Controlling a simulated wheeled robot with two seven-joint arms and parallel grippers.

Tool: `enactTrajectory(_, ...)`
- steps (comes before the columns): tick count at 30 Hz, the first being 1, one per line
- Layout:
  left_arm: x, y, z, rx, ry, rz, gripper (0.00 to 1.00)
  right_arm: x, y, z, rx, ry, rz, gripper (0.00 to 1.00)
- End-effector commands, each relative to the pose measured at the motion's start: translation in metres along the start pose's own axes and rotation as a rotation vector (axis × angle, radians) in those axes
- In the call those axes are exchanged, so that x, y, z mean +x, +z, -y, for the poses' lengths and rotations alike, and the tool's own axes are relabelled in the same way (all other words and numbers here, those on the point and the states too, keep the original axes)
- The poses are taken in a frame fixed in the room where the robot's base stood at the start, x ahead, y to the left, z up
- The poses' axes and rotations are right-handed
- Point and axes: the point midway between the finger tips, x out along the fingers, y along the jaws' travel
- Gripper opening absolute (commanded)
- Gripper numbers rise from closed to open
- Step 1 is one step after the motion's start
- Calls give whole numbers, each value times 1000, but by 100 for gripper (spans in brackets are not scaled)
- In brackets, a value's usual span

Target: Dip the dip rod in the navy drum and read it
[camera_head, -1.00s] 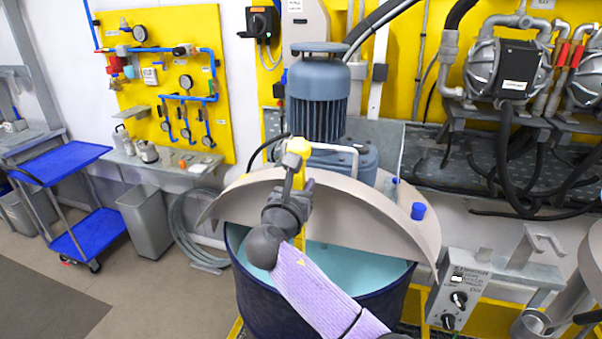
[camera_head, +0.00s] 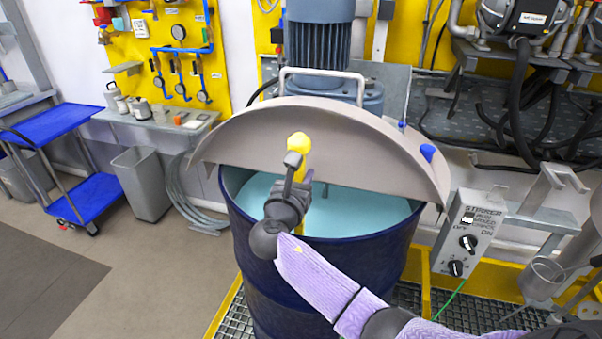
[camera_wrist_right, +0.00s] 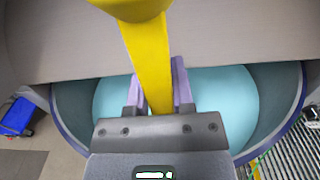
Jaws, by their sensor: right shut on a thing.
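My right gripper (camera_head: 297,188) is shut on the yellow dip rod (camera_head: 299,145), which has a round yellow knob on top. The rod stands roughly upright at the open front part of the navy drum (camera_head: 340,260). Pale blue liquid (camera_head: 355,208) shows inside the drum. In the right wrist view the fingers (camera_wrist_right: 158,95) pinch the rod (camera_wrist_right: 148,55) on both sides. The rod's lower end is hidden behind the gripper and wrist, so I cannot tell its depth in the liquid. My left gripper is not in view.
A grey half lid (camera_head: 330,145) covers the drum's back, with a blue cap (camera_head: 428,152) on it. A motor (camera_head: 318,45) stands behind. A stirrer control box (camera_head: 466,235) is at right. A blue cart (camera_head: 52,125) and grey bin (camera_head: 143,183) stand left.

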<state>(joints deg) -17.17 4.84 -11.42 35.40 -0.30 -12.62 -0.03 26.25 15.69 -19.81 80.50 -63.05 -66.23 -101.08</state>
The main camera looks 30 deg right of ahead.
Motion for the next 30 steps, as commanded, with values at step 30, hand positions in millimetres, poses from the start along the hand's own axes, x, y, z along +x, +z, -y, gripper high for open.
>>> enactTrajectory(30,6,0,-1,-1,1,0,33,-1,-13,0,0,0,0,0)
